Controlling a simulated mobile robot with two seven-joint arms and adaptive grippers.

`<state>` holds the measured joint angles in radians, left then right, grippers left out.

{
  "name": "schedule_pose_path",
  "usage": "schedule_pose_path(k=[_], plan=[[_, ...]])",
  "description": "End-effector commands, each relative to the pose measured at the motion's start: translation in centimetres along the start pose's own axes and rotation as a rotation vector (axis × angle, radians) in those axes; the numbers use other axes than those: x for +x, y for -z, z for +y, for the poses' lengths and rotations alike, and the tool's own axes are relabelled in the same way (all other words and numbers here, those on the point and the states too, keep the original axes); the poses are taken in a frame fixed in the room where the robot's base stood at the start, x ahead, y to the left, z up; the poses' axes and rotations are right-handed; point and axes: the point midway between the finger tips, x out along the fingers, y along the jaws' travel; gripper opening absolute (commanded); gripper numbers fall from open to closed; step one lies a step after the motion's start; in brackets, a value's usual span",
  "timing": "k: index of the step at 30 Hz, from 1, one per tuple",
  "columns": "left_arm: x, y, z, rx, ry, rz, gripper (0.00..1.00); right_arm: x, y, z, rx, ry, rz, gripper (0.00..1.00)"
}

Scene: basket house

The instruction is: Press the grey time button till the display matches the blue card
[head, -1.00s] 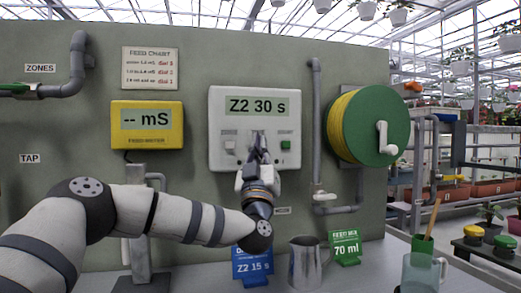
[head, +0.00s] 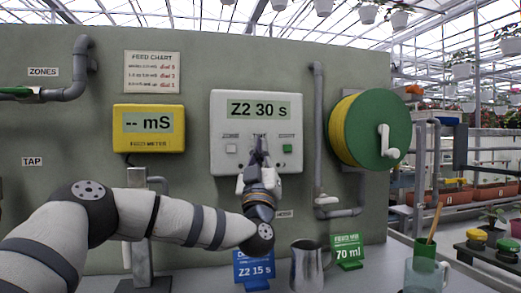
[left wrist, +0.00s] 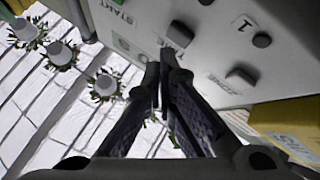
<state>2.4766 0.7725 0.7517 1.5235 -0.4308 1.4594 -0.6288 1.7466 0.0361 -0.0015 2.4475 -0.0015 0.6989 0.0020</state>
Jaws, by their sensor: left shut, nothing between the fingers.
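The white control box (head: 220,125) on the wall has a display (head: 258,110) that reads "Z2 30 s". The blue card (head: 252,270) below reads "Z2 15 s". My left gripper (head: 258,140) is shut and empty, its fingertips at the lower middle of the box. In the left wrist view the fingertips (left wrist: 162,65) are near the TIME label (left wrist: 178,35). The zone button (head: 231,148) is left of the fingers and the green start button (head: 287,149) is right. My right gripper is out of view.
A yellow feed meter (head: 148,143) hangs left of the box, and a green hose reel (head: 375,130) right of it. A metal jug (head: 307,265), a green 70 ml card (head: 346,250) and a clear mug (head: 425,273) stand on the bench below.

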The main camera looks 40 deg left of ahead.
Motion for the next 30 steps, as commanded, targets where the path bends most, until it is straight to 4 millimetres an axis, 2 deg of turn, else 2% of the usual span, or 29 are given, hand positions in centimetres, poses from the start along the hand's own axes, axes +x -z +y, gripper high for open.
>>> schedule_pose_path(k=[30], plan=[[0.62, -0.47, -0.47, 0.0, 0.0, 0.0, 0.0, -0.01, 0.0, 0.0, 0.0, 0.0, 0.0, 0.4]])
